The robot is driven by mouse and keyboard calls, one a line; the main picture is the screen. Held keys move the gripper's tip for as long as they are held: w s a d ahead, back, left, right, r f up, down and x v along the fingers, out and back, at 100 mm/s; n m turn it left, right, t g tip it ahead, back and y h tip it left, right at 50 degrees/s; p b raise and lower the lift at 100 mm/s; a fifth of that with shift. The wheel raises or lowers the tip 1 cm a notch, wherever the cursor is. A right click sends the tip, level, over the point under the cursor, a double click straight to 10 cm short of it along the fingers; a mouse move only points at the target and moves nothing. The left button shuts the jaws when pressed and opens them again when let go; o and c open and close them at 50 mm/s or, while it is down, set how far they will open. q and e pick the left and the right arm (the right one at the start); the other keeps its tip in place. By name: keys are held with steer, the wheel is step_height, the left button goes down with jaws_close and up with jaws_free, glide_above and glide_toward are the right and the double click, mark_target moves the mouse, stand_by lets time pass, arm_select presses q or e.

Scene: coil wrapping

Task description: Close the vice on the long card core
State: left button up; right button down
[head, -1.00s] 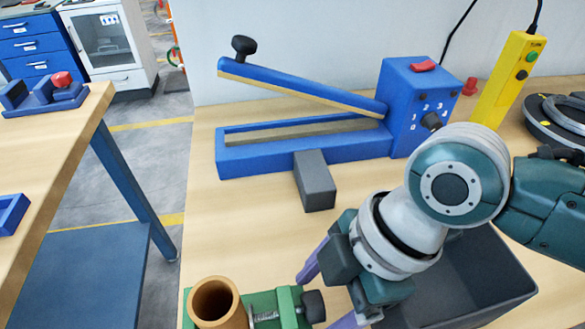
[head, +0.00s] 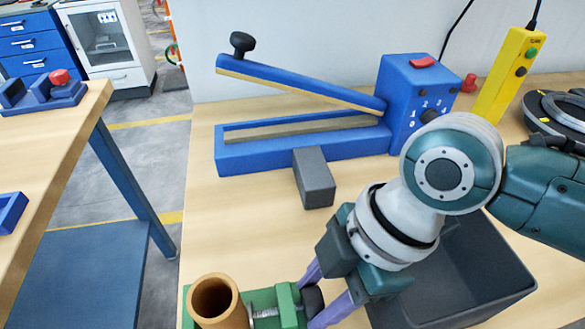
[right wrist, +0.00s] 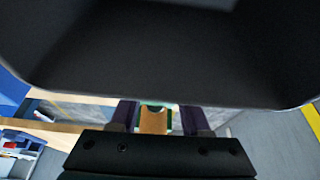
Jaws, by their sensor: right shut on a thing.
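The long card core (head: 213,299) is a brown tube standing upright in the green vice (head: 262,298) at the bottom of the head view. Its lower part is out of frame. The vice has a threaded screw and a dark knob (head: 312,297) on its right. My right gripper (head: 308,304) is shut on this knob, a purple finger on either side. In the right wrist view, the core (right wrist: 153,121) shows between the two purple fingers. Whether the jaw touches the core I cannot tell. My left gripper is not in view.
A blue sealer (head: 300,145) with a raised arm stands behind, a dark grey block (head: 314,178) in front of it. A dark grey bin (head: 480,270) sits beneath my right arm. A yellow control box (head: 507,75) stands at back right. Bare tabletop lies left of the block.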

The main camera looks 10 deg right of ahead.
steer(key=shift+w+f+g+b, duration=0.2)
steer(key=shift+g+b, duration=0.35)
steer(key=shift+g, duration=0.25)
steer(key=shift+r+m+g+b, duration=0.1)
steer(key=shift+m+g+b, duration=0.2)
steer(key=shift+g, duration=0.1)
steer(key=shift+r, duration=0.1)
steer(key=shift+c, duration=1.8)
jaws_free()
steer(key=shift+r, duration=0.1)
steer(key=p+v, duration=0.1)
steer(key=v, duration=0.8)
steer(key=shift+d+r, duration=0.25)
steer(key=shift+d, duration=0.05)
steer(key=shift+w, duration=0.15)
